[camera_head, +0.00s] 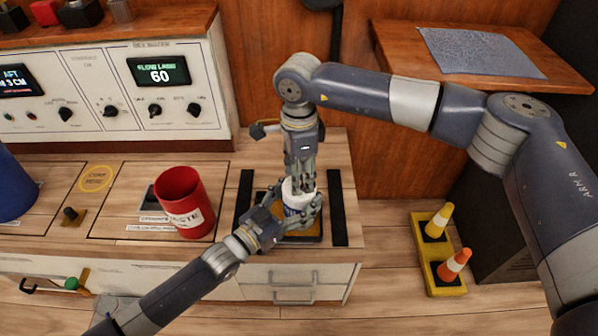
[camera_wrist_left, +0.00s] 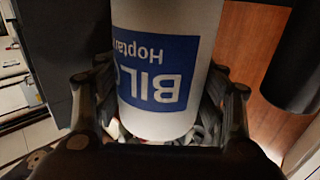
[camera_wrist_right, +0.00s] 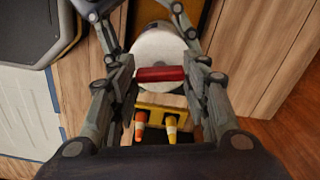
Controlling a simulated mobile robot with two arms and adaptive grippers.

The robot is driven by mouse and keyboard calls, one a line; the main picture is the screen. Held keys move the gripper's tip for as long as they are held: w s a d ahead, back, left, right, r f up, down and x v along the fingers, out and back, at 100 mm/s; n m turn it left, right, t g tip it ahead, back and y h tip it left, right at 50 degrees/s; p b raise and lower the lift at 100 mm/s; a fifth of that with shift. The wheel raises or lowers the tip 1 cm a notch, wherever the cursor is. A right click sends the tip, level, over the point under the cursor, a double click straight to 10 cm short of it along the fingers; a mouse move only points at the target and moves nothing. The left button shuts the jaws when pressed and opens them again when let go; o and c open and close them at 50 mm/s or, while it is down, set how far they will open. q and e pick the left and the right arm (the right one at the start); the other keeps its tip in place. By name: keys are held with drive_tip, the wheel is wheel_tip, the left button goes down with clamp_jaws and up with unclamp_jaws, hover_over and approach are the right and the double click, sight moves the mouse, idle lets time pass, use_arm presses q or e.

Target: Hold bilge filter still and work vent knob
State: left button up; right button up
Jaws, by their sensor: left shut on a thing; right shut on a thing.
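The bilge filter (camera_head: 291,199) is a white cylinder with a blue label, upright on the counter's right part. Its label fills the middle of the left wrist view (camera_wrist_left: 160,75), upside down there. My left gripper (camera_head: 301,213) is shut around its side, coming from the front left. The vent knob (camera_wrist_right: 160,74) is a red bar on the filter's white round top. My right gripper (camera_head: 301,184) points down from above and is shut on the knob, a finger at each end. In the head view the right fingers hide the knob.
A red waste bin (camera_head: 184,204) stands left of the filter on the counter. Dark strips (camera_head: 338,208) flank the filter's place. An instrument panel (camera_head: 110,92) stands behind at left. A yellow tray (camera_head: 424,262) with two cones is on the floor at right.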

drive_tip(key=shift+d+n, duration=0.1)
drive_tip(key=shift+n, duration=0.5)
drive_tip(key=o, duration=1.1)
drive_tip(key=shift+c, duration=0.2)
wheel_tip(320, 180, up, 12)
